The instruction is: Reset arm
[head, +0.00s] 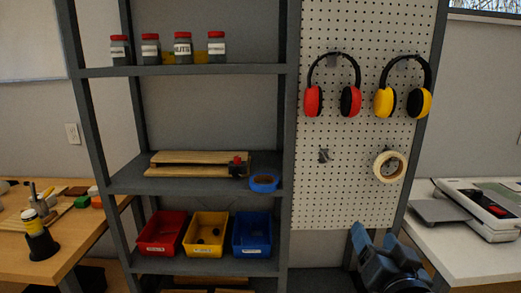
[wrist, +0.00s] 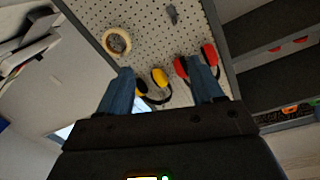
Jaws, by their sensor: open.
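My gripper (head: 375,238) shows at the lower right in the head view, in front of the bottom of the pegboard. Its two blue fingers point up and stand apart. In the wrist view my gripper (wrist: 162,84) is open, with nothing held between the fingers. The yellow earmuffs (wrist: 160,78) and red earmuffs (wrist: 182,66) show beyond the fingertips, some distance off and partly covered by the fingers. The roll of tape (wrist: 117,42) hangs to the upper left there.
A grey shelf unit (head: 205,71) holds several jars, wooden boards, blue tape (head: 264,182), and red (head: 163,232), yellow (head: 206,233) and blue (head: 252,234) bins. The pegboard (head: 340,150) adjoins it. A wooden table (head: 85,235) stands left; a white table (head: 460,240) stands right.

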